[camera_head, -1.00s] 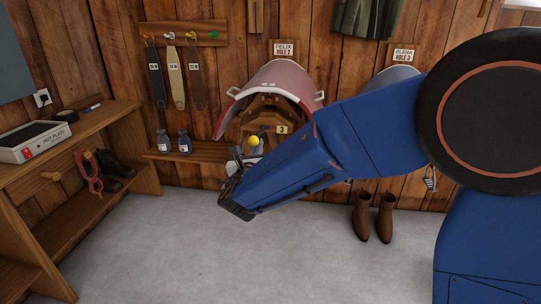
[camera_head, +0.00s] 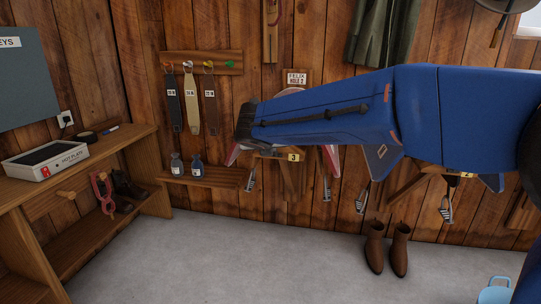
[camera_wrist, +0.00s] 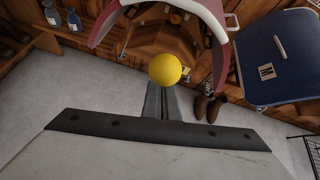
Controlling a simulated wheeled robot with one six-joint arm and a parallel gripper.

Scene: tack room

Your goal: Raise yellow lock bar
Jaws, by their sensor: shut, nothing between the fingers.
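A round yellow knob (camera_wrist: 165,69) shows in the wrist view just beyond my fingertips, in front of a wooden rack (camera_wrist: 150,40). A bar behind the knob cannot be made out. My gripper (camera_wrist: 166,90) is shut and empty, with its tips just below the knob in the picture; whether they touch it I cannot tell. A red curved saddle shape (camera_wrist: 212,8) arches over the rack. In the head view, my arm hides the knob and most of the red saddle (camera_head: 232,155); a yellow tag marked 3 (camera_head: 293,157) shows under the arm.
A blue saddle shape marked M (camera_wrist: 285,65) is on the right in the wrist view. A small shelf with two bottles (camera_head: 196,165) is left of the rack. Brown boots (camera_head: 375,247) stand on the floor. A bench with a hot plate (camera_head: 45,161) is at left. The middle floor is clear.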

